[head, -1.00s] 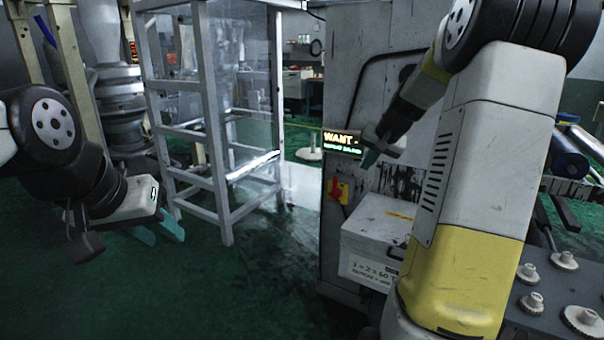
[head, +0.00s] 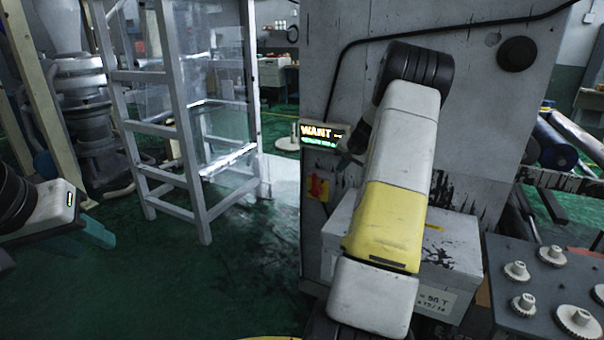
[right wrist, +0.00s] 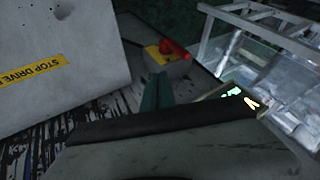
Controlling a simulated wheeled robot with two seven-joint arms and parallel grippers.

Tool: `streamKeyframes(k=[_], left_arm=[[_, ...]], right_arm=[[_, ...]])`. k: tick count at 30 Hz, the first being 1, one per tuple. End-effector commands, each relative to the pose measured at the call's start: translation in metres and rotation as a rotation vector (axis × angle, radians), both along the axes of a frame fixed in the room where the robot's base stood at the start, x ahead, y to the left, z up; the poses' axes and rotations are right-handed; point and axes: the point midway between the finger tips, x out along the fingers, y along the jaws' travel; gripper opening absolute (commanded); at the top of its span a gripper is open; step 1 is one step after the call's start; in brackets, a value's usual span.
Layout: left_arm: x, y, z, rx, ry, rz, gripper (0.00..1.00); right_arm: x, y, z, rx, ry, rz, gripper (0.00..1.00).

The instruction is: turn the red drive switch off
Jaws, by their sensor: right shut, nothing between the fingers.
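The red drive switch (head: 317,187) sits on a yellow plate low on the side of the grey machine cabinet, below the lit sign. In the right wrist view the red switch (right wrist: 173,49) juts from its small grey box, just beyond the fingertips. My right gripper (head: 346,161) is above and slightly right of the switch, partly hidden by my arm. Its teal fingers (right wrist: 158,90) are together and empty, apart from the switch as far as I can tell. My left gripper (head: 103,233) hangs at the left, over the floor, its fingers seemingly apart and empty.
A lit "WANT" sign (head: 322,135) is close to my right gripper. A grey box (head: 455,255) with a yellow label stands in front of the cabinet (head: 470,100). A white frame (head: 190,150) stands left; gears lie on a plate (head: 510,325) at right. Green floor is free between.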

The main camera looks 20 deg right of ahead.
Motion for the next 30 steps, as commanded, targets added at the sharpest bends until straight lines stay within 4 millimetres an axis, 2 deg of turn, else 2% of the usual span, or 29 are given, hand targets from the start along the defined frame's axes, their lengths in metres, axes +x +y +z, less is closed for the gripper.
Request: streamKeyframes(k=[5, 16, 22, 30], left_arm=[[0.0, 0.0, 0.0, 0.0, 0.0, 0.0, 0.36], [0.0, 0.0, 0.0, 0.0, 0.0, 0.0, 0.36], [0.0, 0.0, 0.0, 0.0, 0.0, 0.0, 0.36], [0.0, 0.0, 0.0, 0.0, 0.0, 0.0, 0.36]], right_arm=[[0.013, 0.002, -0.018, 0.002, 0.002, 0.001, 0.0], [0.059, 0.003, -0.08, 0.001, 0.001, 0.001, 0.0], [0.082, 0.022, -0.079, -0.001, 0.0, 0.004, 0.0], [0.09, 0.028, -0.078, -0.001, 0.0, 0.001, 0.0]])
